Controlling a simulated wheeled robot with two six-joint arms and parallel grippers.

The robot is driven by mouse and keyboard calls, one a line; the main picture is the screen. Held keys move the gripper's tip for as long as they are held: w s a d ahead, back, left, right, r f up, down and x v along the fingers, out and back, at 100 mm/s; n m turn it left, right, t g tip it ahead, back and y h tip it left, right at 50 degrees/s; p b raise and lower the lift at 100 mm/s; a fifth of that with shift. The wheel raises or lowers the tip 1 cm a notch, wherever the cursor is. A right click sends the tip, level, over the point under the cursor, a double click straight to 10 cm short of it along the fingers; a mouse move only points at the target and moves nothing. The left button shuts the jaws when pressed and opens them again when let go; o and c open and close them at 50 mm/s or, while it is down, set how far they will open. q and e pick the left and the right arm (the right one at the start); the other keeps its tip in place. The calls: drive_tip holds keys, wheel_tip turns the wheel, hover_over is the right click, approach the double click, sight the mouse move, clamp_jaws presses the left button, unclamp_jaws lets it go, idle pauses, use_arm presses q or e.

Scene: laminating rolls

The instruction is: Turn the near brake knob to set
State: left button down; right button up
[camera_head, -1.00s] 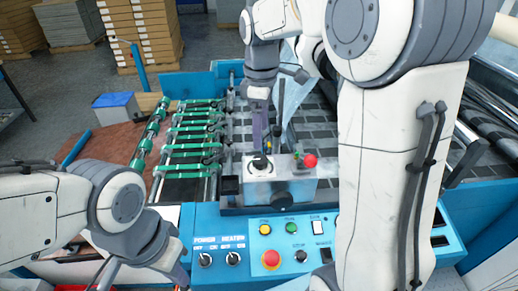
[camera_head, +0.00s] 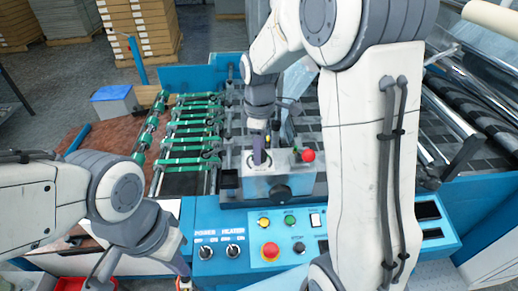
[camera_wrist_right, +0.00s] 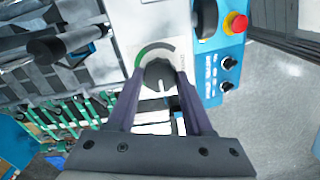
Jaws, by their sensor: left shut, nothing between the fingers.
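The near brake knob (camera_wrist_right: 160,75) is a dark round knob with a white pointer line, on a light grey panel with a green arc beside it. In the head view it sits on top of the grey metal box (camera_head: 300,172) and is mostly hidden by my right gripper (camera_head: 259,158). In the right wrist view the two fingers of my right gripper (camera_wrist_right: 160,82) are apart, one on each side of the knob; contact is not clear. My left gripper (camera_head: 184,283) is shut and empty near the bottom edge, in front of the blue control panel.
A red button (camera_head: 308,155) stands on the box right of the knob. The blue panel (camera_head: 340,250) carries switches and a red stop button (camera_head: 270,251). Green-banded rollers (camera_head: 195,140) lie to the left.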

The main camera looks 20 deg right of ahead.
clamp_jaws()
drive_tip(key=shift+m, duration=0.3)
drive_tip(key=m, duration=0.2)
drive_tip(key=shift+m+p, duration=0.3)
drive_tip(key=shift+p, duration=0.1)
drive_tip(key=m, duration=0.4)
drive_tip(key=shift+r+p, duration=0.1)
drive_tip(key=shift+p, duration=0.3)
drive_tip(key=m, duration=0.5)
drive_tip(key=shift+m+p, duration=0.4)
drive_tip(key=m, duration=0.4)
drive_tip(key=shift+w+m, duration=0.1)
drive_tip(key=shift+m, duration=0.3)
